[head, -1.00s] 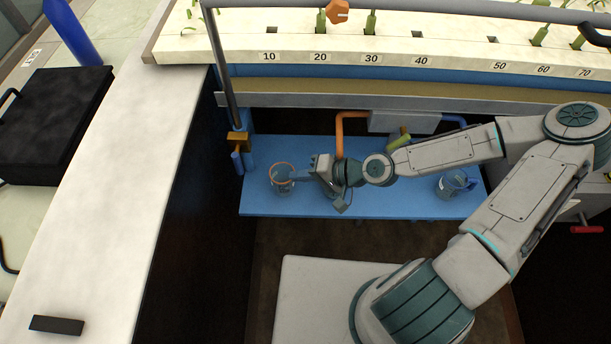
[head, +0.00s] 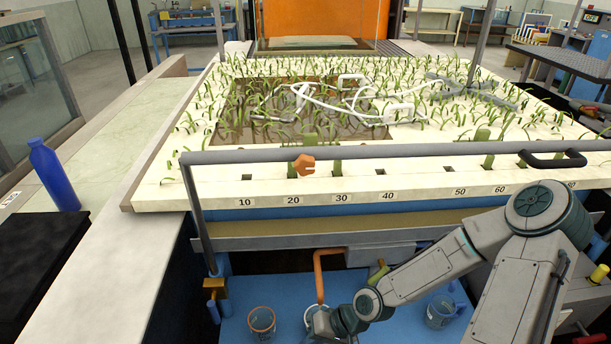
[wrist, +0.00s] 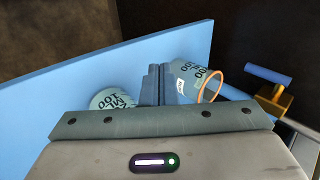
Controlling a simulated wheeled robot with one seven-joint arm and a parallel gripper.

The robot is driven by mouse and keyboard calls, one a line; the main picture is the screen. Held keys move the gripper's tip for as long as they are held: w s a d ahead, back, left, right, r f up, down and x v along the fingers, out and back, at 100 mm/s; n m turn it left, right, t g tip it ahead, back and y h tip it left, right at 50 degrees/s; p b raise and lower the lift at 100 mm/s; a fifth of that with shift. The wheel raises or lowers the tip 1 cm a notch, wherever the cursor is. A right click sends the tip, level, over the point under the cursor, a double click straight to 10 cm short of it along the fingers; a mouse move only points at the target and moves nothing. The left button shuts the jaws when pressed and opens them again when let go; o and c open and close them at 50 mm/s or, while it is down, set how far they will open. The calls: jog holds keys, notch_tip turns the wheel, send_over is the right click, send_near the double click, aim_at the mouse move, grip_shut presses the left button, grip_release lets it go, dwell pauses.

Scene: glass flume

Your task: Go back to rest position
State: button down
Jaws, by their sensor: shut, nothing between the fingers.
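My gripper (head: 334,324) is over the blue shelf (head: 285,292) below the flume. In the wrist view its fingers (wrist: 153,84) are shut with nothing between them. A clear beaker with an orange rim (head: 262,319) stands on the shelf to the gripper's left; it also shows in the wrist view (wrist: 190,78), just right of the fingers. A second beaker (head: 312,318) is partly hidden by the gripper in the head view. A marked vessel (wrist: 112,98) shows left of the fingers in the wrist view, partly covered by my gripper's body.
A beaker with a blue handle (head: 441,311) stands right on the shelf. An orange pipe (head: 319,272) rises behind the gripper. The numbered flume bed (head: 420,183) and a grey rail (head: 400,152) lie above. A blue bottle (head: 53,175) stands left.

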jog(key=d+r+h, duration=0.8)
jog(key=d+r, duration=0.1)
jog(key=d, duration=0.5)
jog(key=s+r+t, duration=0.1)
jog(key=s+r, duration=0.1)
jog(key=r, duration=0.7)
jog(key=s+r+m+t, duration=0.1)
jog(key=s+r+t, duration=0.1)
jog(key=r, duration=0.8)
jog(key=shift+s, duration=0.8)
jog(key=shift+r, duration=0.1)
dwell(0.5)
